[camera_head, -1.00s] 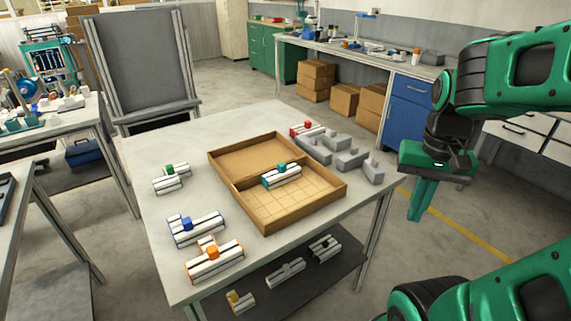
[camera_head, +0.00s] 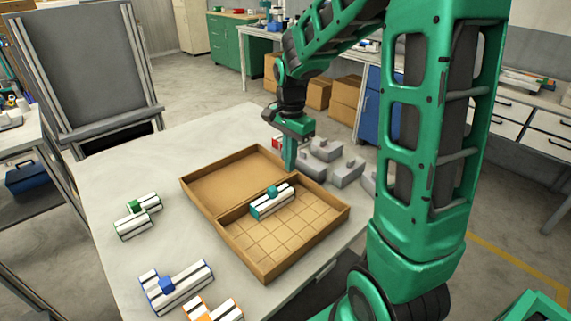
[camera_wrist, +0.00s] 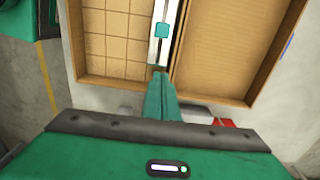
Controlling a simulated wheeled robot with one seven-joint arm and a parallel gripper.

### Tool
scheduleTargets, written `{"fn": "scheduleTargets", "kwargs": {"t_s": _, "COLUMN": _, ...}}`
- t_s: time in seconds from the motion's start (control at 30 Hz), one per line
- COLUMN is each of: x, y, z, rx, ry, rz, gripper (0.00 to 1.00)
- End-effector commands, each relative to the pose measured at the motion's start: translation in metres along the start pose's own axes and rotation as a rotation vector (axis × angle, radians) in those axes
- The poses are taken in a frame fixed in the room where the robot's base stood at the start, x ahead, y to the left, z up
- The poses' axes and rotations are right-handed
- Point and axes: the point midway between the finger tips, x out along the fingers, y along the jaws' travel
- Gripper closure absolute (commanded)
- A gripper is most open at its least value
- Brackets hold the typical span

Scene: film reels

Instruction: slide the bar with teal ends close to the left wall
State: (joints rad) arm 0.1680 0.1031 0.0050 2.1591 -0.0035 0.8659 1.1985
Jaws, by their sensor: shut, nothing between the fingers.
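The white bar with teal ends and a teal block on top (camera_head: 272,202) lies in the gridded compartment of a shallow wooden tray (camera_head: 307,248), alongside the divider. In the wrist view the bar (camera_wrist: 156,50) lies just beyond my fingertips. My gripper (camera_head: 289,167) points down at the tray's far wall, close to the bar's far end, with fingers shut and empty. The fingers also show in the wrist view (camera_wrist: 161,78). I cannot tell whether they touch the bar.
Grey blocks (camera_head: 343,170) and a partly hidden red piece (camera_head: 277,143) sit beyond the tray. Green-ended (camera_head: 138,217), blue-ended (camera_head: 177,288) and orange-ended (camera_head: 212,309) bars lie on the table left and front. The tray's left compartment (camera_head: 235,180) is empty.

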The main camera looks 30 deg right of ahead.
Motion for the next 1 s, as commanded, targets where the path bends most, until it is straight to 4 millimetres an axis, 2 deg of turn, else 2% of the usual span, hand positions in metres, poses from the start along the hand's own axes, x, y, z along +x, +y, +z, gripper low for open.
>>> {"fn": "scheduleTargets", "kwargs": {"t_s": 0.3, "x": 0.055, "y": 0.007, "z": -0.014, "rx": 0.022, "ry": -0.002, "rz": 0.006, "gripper": 1.0}}
{"fn": "scheduleTargets", "kwargs": {"t_s": 0.5, "x": 0.075, "y": 0.007, "z": -0.015, "rx": 0.023, "ry": -0.001, "rz": 0.003, "gripper": 1.0}}
{"fn": "scheduleTargets", "kwargs": {"t_s": 1.0, "x": 0.081, "y": 0.007, "z": -0.015, "rx": 0.023, "ry": 0.0, "rz": 0.001, "gripper": 1.0}}
